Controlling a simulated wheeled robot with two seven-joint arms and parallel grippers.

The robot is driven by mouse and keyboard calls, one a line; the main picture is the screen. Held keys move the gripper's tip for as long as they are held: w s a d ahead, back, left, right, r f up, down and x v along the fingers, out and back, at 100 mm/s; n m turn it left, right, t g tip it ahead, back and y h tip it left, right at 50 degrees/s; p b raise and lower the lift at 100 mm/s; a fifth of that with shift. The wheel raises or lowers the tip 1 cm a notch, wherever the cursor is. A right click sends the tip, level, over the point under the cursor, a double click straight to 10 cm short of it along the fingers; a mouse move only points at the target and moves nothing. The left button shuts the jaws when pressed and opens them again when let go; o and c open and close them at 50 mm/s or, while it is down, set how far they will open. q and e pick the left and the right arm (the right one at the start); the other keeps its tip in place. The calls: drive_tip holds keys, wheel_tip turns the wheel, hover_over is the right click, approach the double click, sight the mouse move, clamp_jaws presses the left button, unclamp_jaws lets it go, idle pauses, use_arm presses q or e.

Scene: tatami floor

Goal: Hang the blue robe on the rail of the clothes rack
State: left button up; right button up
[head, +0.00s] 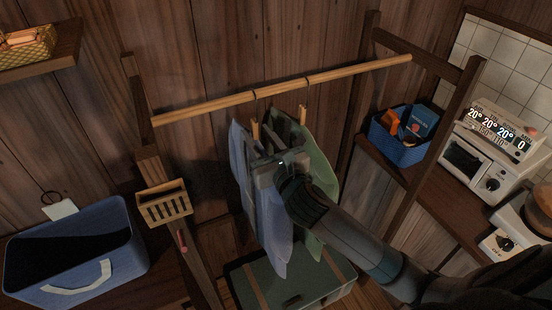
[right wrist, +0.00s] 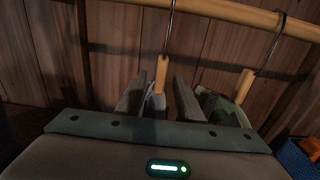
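The light blue robe (head: 244,165) is on a wooden hanger (right wrist: 162,70) below the rail (head: 205,106) of the clothes rack. The hanger's hook (head: 255,94) reaches up to the rail and appears to be over it. My right gripper (head: 284,132) is just right of the blue robe, between it and a green robe. In the right wrist view its two fingers stand apart, with the hanger's neck between them and small gaps visible on either side. The gripper's body hides part of the robe. My left gripper is out of view.
The green robe (head: 322,160) hangs on the rail just to the right, its hanger (right wrist: 245,85) close by. A green chest (head: 318,290) is below. A blue bin (head: 105,272) is at left, a blue basket (head: 408,155) at right. The rail's left part is bare.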

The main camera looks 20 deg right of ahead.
drive_tip(key=s+b, duration=0.2)
drive_tip(key=s, duration=0.6)
drive_tip(key=shift+d+f+b, duration=0.1)
drive_tip(key=shift+f+b, duration=0.05)
drive_tip(key=shift+b, duration=0.15)
drive_tip(key=s+p, duration=0.1)
drive_tip(key=s, duration=0.3)
drive_tip(key=shift+d+r+p, duration=0.1)
drive_tip(key=shift+r+p, duration=0.25)
drive_tip(key=shift+r, duration=0.05)
drive_tip(key=shift+s+p, duration=1.15)
drive_tip(key=shift+s, duration=0.1)
drive_tip(key=shift+s+f+p, duration=0.1)
drive_tip(key=shift+s+p, duration=0.55)
drive_tip(key=shift+s, duration=0.65)
drive_tip(key=shift+f, duration=0.1)
